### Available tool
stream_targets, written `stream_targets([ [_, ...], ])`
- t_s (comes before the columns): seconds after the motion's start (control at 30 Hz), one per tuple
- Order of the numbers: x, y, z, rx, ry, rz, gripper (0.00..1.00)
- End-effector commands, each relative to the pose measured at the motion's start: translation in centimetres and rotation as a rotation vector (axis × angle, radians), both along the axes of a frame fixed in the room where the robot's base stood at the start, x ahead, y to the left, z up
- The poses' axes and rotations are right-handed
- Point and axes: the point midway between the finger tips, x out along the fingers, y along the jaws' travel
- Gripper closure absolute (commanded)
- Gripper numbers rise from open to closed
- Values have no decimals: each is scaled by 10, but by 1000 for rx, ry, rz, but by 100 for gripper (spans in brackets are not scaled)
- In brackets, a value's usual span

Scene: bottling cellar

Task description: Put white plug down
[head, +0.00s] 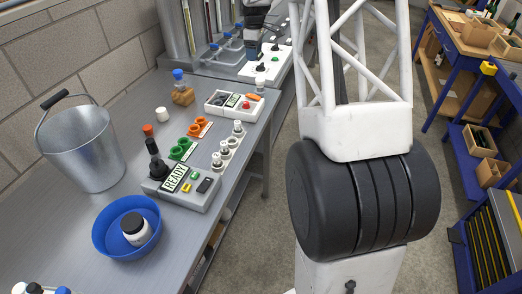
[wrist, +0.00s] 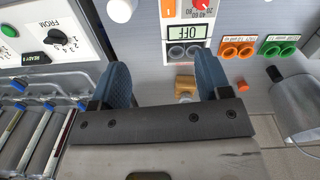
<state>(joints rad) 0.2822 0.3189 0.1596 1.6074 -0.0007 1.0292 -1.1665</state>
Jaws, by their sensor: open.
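A short white cylinder, which looks like the white plug (head: 162,114), stands upright on the grey bench in the head view, between a wooden block and an orange plug. I cannot pick it out in the wrist view; my right finger may hide it. My gripper (wrist: 160,83) is open, its two blue fingers apart with nothing held between them. In the head view, what looks like my gripper (head: 253,48) is small at the far end of the bench, apart from the white plug.
The wooden block (head: 183,97) holds a blue-topped piece. An orange plug (head: 148,130), orange sockets (head: 199,128), green sockets (head: 180,150) and a READY panel (head: 175,178) are nearby. A metal bucket (head: 82,145) and blue bowl (head: 108,247) stand nearer. Bare bench lies around the white plug.

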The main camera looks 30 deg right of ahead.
Motion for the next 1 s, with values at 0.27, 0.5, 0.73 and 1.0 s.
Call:
stream_targets([
  [0.27, -62, 49, 46, -2, -28, -114, 29],
  [0.5, -119, 86, 75, 0, -53, -214, 29],
  [0.73, -177, 118, 95, 5, -77, -309, 29],
  [1.0, -248, 153, 110, 16, -102, -423, 29],
])
